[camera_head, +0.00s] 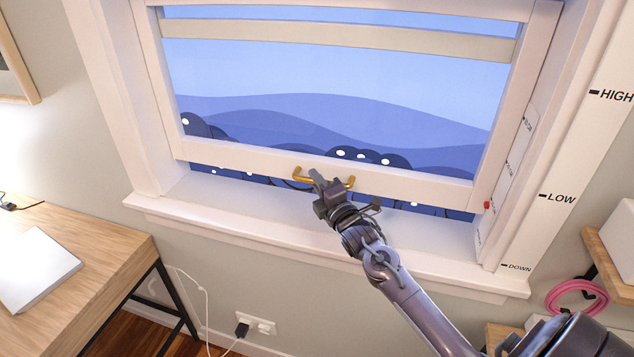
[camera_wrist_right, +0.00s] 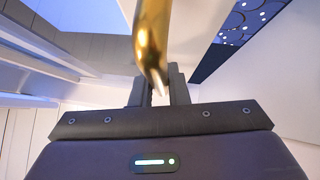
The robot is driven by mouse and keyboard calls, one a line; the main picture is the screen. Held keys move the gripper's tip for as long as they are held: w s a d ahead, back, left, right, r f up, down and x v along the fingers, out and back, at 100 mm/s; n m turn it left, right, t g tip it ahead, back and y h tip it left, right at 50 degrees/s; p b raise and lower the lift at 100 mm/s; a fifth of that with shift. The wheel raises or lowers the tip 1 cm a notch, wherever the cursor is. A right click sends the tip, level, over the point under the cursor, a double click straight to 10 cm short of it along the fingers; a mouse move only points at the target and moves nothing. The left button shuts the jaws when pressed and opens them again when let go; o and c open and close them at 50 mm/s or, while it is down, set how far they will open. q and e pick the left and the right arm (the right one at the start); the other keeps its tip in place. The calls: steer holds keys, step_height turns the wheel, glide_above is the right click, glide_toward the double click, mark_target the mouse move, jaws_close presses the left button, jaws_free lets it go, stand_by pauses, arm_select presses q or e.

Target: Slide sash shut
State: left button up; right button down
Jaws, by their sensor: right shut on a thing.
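The window sash (camera_head: 330,166) is a white frame, raised a little above the sill (camera_head: 290,225) with a strip of outside scene showing under its bottom rail. A brass handle (camera_head: 345,184) is fixed on the bottom rail. My right gripper (camera_head: 318,182) is at the handle and shut on it. In the right wrist view the brass handle (camera_wrist_right: 151,45) runs between the dark fingers (camera_wrist_right: 160,90). The gripper covers part of the handle in the head view. My left gripper is not in view.
A scale on the right of the window has the marks HIGH, LOW (camera_head: 562,198) and DOWN (camera_head: 518,268), and a red marker (camera_head: 487,205) sits beside the sash. A wooden desk (camera_head: 100,260) stands at left. A shelf with a pink coil (camera_head: 578,298) is at right.

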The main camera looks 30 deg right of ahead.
step_height(320, 180, down, 5)
steer(key=b, duration=0.2)
steer(key=shift+r+b, duration=0.15)
steer(key=shift+b, duration=0.2)
steer(key=shift+r, duration=0.2)
steer(key=c, duration=1.4)
jaws_free()
steer(key=shift+r, duration=0.1)
steer(key=s, duration=0.2)
steer(key=s+b, duration=0.1)
steer(key=s, duration=0.1)
steer(key=s+f, duration=0.1)
steer(key=s, duration=0.1)
steer(key=shift+s+a+b, duration=0.2)
steer(key=shift+b, duration=0.15)
steer(key=shift+s+a, duration=0.1)
steer(key=shift+s, duration=0.55)
steer(key=shift+c, duration=0.5)
